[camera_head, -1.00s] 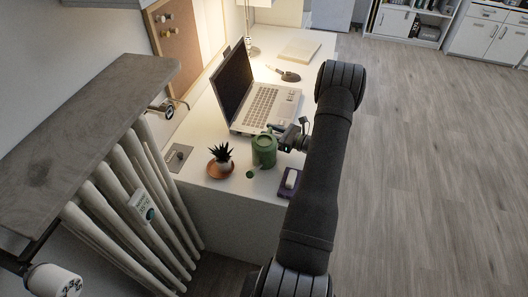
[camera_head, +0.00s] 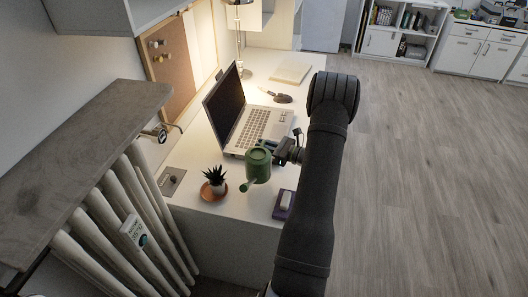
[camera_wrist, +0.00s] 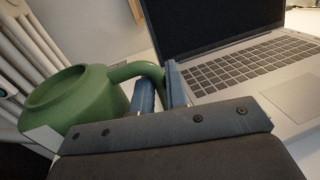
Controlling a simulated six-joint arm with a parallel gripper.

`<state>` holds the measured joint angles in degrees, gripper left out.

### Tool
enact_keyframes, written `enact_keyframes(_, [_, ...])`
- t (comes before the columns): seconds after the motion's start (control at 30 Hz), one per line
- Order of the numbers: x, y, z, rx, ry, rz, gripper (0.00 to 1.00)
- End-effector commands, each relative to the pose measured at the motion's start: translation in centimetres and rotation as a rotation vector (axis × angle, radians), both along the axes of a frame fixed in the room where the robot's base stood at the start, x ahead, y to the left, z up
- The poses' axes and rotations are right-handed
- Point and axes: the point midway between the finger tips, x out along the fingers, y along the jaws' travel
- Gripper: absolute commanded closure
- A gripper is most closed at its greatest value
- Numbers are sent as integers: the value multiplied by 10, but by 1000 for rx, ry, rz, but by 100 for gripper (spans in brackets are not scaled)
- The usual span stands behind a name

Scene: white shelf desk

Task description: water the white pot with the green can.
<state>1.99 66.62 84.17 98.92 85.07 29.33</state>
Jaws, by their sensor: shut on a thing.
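The green can (camera_head: 258,168) is held by its handle in my gripper (camera_head: 279,154). In the head view its spout points down and left toward the white pot, and the can looks a little raised and tilted. In the wrist view the green can (camera_wrist: 80,100) is at the left, and the blue-grey fingers of my gripper (camera_wrist: 163,90) are shut on its handle. The pot is not seen in the wrist view.
An open laptop (camera_head: 262,128) stands just behind the can. A purple item with a white block (camera_head: 285,202) lies at the desk's right front edge. A grey plate (camera_head: 171,180) lies left of the pot. A radiator (camera_head: 120,225) is at the left.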

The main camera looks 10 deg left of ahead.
Motion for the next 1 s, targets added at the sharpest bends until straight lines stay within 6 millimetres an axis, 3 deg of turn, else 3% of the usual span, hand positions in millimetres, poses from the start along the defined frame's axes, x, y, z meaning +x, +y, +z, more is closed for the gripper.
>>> enact_keyframes(0.03, [-2,-14,7,1,-1,-7,100])
enact_keyframes(0.3, [-17,-73,42,1,-1,-7,100])
enact_keyframes(0.57, [-26,-105,63,1,0,-5,100])
enact_keyframes(0.73, [-16,-95,64,1,1,-51,100])
enact_keyframes(1.0, [27,-37,49,-3,0,-275,100])
